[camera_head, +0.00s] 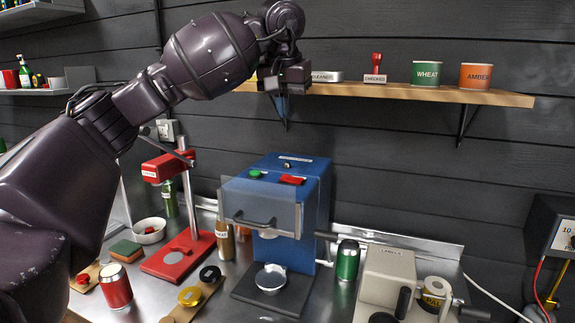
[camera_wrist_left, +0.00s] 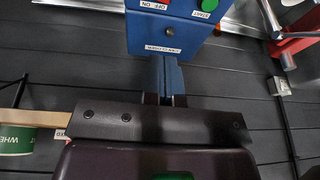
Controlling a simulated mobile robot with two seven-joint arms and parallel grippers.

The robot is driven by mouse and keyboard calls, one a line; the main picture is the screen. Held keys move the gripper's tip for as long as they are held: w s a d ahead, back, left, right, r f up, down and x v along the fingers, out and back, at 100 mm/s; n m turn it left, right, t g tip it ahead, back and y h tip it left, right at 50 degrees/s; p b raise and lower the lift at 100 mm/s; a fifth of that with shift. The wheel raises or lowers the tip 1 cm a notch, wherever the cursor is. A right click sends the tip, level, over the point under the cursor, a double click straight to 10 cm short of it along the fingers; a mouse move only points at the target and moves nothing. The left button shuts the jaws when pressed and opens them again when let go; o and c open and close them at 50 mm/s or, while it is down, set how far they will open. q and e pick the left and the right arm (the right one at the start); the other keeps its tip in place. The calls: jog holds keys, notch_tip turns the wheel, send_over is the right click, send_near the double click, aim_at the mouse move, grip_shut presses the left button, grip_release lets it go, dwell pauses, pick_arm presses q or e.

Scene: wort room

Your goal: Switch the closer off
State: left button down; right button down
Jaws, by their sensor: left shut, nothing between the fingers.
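The closer (camera_head: 276,190) is a blue machine in the middle of the bench in the head view, with a green button (camera_head: 255,173) and a red switch (camera_head: 292,180) on top. A clear guard with a bar handle covers its front. In the left wrist view the closer (camera_wrist_left: 165,35) is upside down at the top, with its ON/OFF label and green button (camera_wrist_left: 208,5); the red switch is mostly cut off. My left gripper (camera_head: 281,104) is shut and empty, above and behind the closer's top, near the wall shelf. Its blue fingers (camera_wrist_left: 166,80) point toward the closer.
The wooden shelf (camera_head: 420,94) with green and orange tins is close to my left gripper. A red press (camera_head: 178,250) stands left of the closer. A green can (camera_head: 347,260) and a beige machine (camera_head: 386,278) stand to its right. Air above the closer is clear.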

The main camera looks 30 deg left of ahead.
pick_arm(q)
jog(key=shift+f, duration=0.1)
send_near(288, 176)
jog(key=x, duration=0.5)
jog(key=shift+w+a+f+p, duration=0.1)
jog(key=shift+w+p, duration=0.3)
jog(key=shift+f, duration=0.75)
jog(key=shift+a, duration=0.1)
